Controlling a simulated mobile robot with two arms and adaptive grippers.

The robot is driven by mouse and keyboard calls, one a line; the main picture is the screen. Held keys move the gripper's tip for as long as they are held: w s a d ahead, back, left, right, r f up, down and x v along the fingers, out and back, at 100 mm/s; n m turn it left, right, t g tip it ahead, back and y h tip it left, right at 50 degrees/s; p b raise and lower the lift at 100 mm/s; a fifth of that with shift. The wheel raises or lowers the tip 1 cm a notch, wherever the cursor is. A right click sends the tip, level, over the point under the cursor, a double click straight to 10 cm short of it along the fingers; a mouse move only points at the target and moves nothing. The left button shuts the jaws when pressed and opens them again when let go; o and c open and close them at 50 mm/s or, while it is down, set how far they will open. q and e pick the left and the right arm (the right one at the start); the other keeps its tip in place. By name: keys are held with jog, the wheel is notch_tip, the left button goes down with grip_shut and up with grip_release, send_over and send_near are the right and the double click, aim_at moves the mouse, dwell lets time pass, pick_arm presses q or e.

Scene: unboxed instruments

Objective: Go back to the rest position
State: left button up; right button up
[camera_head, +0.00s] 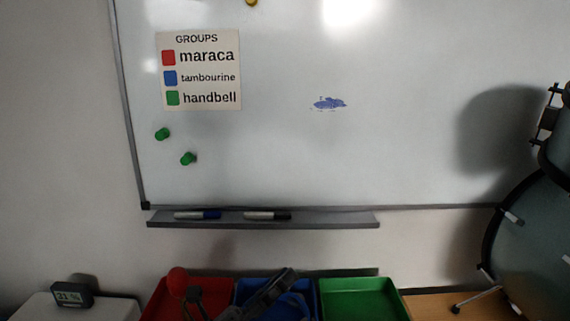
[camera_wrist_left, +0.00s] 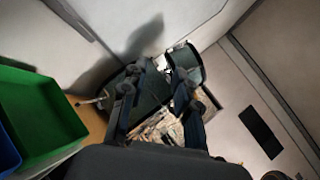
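My left gripper shows low in the head view (camera_head: 240,292), in front of the red and blue trays, its dark fingers partly cut off by the lower edge. In the left wrist view its two fingers (camera_wrist_left: 155,94) stand apart with nothing held between them. The red tray (camera_head: 219,286) holds a red round-headed maraca (camera_head: 178,281), partly hidden by a grey finger-like part. The blue tray (camera_head: 311,283) is largely covered by my gripper, and its contents are hard to tell. The green tray (camera_head: 360,285) looks empty. My right gripper is not in view.
A whiteboard (camera_head: 400,120) carries the groups sign (camera_head: 198,71). Its ledge (camera_head: 330,220) holds markers. A small display (camera_head: 72,294) stands at the left. A drum set (camera_head: 535,240) stands at the right. The green tray (camera_wrist_left: 38,115) edges the left wrist view.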

pick_arm(q)
jog(key=w+a+f+n+t+y, duration=0.1)
jog(key=a+f+n+t+y, duration=0.2)
jog(key=a+n+y, duration=0.55)
jog(key=w+a+f+n+t+y, duration=0.1)
jog(key=a+f+n+t+y, duration=0.4)
jog(key=n, duration=0.7)
jog(key=s+a+f+n+g+y, duration=0.3)
jog(key=a+f+n+g+y, duration=0.2)
jog(key=f+n, duration=0.2)
jog(key=s+a+f+n+g, duration=0.1)
jog(key=s+f+n+g, duration=0.3)
jog(key=s+f+g, duration=0.6)
jog(key=s+f+n+g, duration=0.3)
jog(key=s+f+n, duration=0.25)
jog(key=s, duration=0.85)
notch_tip(320, 180, down, 24)
jog(key=s+m+g+p, duration=0.1)
jog(key=s+a+f+g+p, duration=0.1)
jog(key=s+a+f, duration=0.2)
jog(key=s+f, duration=1.2)
jog(key=shift+s+f+p, duration=0.3)
jog(key=shift+s, duration=0.8)
